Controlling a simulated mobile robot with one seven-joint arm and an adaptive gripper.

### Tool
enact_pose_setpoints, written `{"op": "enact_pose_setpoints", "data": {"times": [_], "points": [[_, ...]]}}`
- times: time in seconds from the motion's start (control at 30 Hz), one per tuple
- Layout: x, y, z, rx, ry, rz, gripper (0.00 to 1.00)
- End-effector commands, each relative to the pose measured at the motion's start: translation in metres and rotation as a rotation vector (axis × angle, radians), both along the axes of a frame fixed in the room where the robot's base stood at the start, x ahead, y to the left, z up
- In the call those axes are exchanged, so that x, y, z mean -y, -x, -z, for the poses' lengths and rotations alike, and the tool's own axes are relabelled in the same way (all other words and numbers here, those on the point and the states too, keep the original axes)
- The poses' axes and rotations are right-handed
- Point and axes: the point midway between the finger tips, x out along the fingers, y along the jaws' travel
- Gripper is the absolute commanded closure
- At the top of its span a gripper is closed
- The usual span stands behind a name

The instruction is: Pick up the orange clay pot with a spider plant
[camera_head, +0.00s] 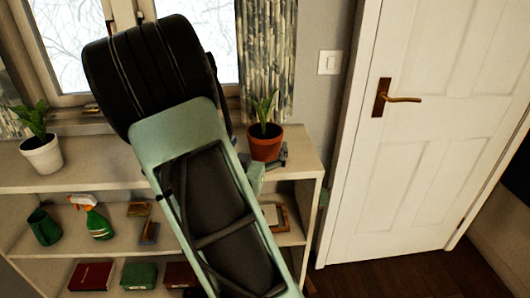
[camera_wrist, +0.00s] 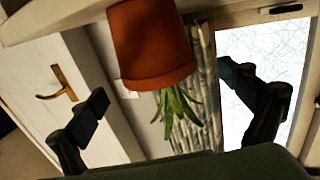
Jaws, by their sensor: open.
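The orange clay pot (camera_head: 265,144) with a green spider plant (camera_head: 264,110) stands upright near the right end of the shelf top in the head view. In the wrist view the pot (camera_wrist: 150,45) appears upside down at the top centre, its leaves (camera_wrist: 178,108) pointing down the picture. My gripper (camera_wrist: 163,88) is open, with one finger to each side of the pot and nothing held. In the head view a finger of my gripper (camera_head: 274,164) shows beside the pot's lower right; my arm hides the rest. I cannot tell whether either finger touches the pot.
A white pot with a plant (camera_head: 42,152) stands at the left on the shelf top (camera_head: 90,172). Lower shelves hold a green spray bottle (camera_head: 97,220), a green cup (camera_head: 43,228) and books (camera_head: 91,276). A window and curtain (camera_head: 266,50) are behind; a white door (camera_head: 410,150) is right.

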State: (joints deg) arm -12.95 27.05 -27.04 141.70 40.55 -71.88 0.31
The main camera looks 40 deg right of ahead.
Motion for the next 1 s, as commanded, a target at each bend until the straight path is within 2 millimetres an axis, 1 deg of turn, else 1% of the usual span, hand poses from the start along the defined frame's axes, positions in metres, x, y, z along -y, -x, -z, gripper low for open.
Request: {"op": "enact_pose_setpoints", "data": {"times": [0.03, 0.17, 0.23, 0.4, 0.5, 0.6, 0.8, 0.83, 0.87, 1.0], "points": [[0.005, -0.003, 0.0, -0.001, 0.0, 0.002, 0.04], [0.01, -0.007, -0.001, -0.001, 0.0, 0.0, 0.04], [0.016, -0.01, -0.002, -0.001, 0.001, 0.001, 0.04], [0.038, -0.024, -0.004, -0.002, 0.001, 0.001, 0.04], [0.047, -0.032, -0.003, -0.001, 0.001, 0.0, 0.04], [0.051, -0.036, -0.003, -0.001, 0.0, -0.001, 0.04], [0.052, -0.036, -0.003, -0.001, 0.0, -0.001, 0.04], [0.052, -0.036, -0.003, -0.001, 0.0, -0.001, 0.05], [0.052, -0.036, -0.003, -0.001, 0.0, -0.001, 0.08], [0.051, -0.036, -0.003, -0.001, 0.0, -0.001, 0.23]]}}
